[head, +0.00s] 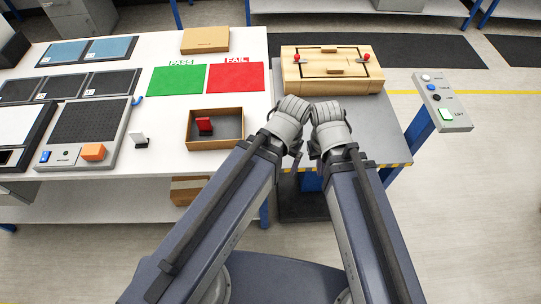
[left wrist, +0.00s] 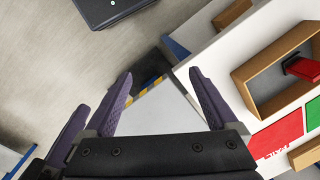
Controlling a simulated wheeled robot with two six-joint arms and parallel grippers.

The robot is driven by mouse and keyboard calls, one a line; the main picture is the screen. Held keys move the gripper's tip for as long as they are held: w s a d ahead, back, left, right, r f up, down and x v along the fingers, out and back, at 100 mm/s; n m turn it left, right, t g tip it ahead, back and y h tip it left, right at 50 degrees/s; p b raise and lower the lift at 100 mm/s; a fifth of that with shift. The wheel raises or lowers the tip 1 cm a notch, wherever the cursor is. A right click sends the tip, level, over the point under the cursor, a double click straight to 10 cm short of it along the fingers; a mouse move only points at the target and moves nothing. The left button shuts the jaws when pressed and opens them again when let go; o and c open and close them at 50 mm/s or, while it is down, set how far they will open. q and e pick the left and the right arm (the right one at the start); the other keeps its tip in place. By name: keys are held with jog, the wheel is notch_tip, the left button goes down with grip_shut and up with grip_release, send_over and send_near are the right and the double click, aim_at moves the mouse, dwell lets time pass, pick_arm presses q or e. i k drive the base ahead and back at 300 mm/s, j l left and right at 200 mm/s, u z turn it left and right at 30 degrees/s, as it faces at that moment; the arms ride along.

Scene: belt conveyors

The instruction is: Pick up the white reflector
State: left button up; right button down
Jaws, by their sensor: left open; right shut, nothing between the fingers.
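The white reflector (head: 138,139) is a small pale piece with a dark part, standing on the white table between the grey device and the cardboard tray. My left gripper (head: 297,160) is well to the right of it, over the table's right edge. The left wrist view shows its two purple fingers apart with nothing between them (left wrist: 160,75). My right gripper (head: 319,164) is close beside the left one, with its fingers largely hidden by its own wrist. The reflector does not show clearly in the left wrist view.
A red piece (head: 204,125) sits in the cardboard tray (head: 216,145). Green PASS (head: 178,80) and red FAIL (head: 236,78) mats lie behind it. An orange block (head: 93,152) is on the grey device. A wooden box (head: 331,72) stands beyond my grippers; a button panel (head: 441,100) is at right.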

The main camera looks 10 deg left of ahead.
aim_at(139, 138)
jog(key=u, duration=1.7)
